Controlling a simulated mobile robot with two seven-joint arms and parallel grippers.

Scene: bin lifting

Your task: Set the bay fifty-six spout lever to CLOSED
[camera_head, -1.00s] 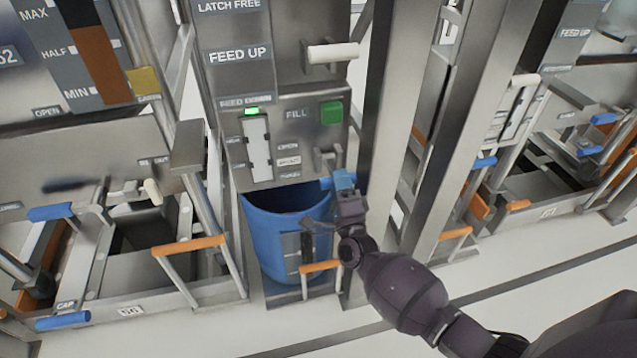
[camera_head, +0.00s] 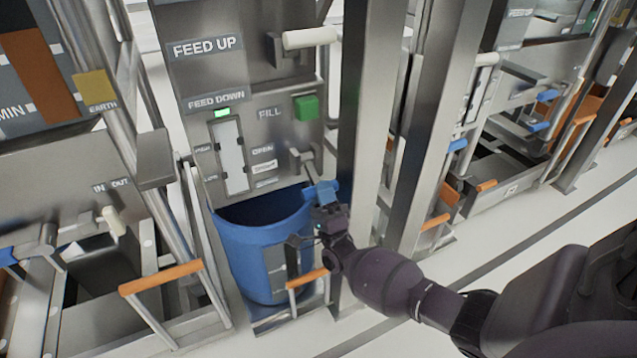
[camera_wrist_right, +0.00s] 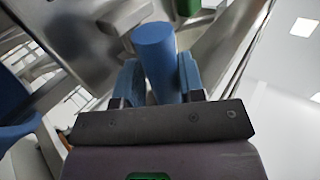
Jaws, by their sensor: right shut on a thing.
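The spout lever is a grey arm with a blue grip (camera_head: 325,190) at the lower right of the feed panel. Labels beside it include OPEN (camera_head: 263,149); the ones below are too small to read. My right gripper (camera_head: 328,203) is shut on the lever's blue grip. The right wrist view shows the round blue grip (camera_wrist_right: 156,62) between the two fingers. I cannot tell from these frames which bay number this panel has. My left gripper is not in view.
A blue bin (camera_head: 258,250) stands below the panel, left of my right gripper. A green FILL button (camera_head: 306,107) and a white-handled lever (camera_head: 309,38) sit above. An orange handle (camera_head: 308,278) is in front of the bin. A steel post (camera_head: 362,130) rises close on the right.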

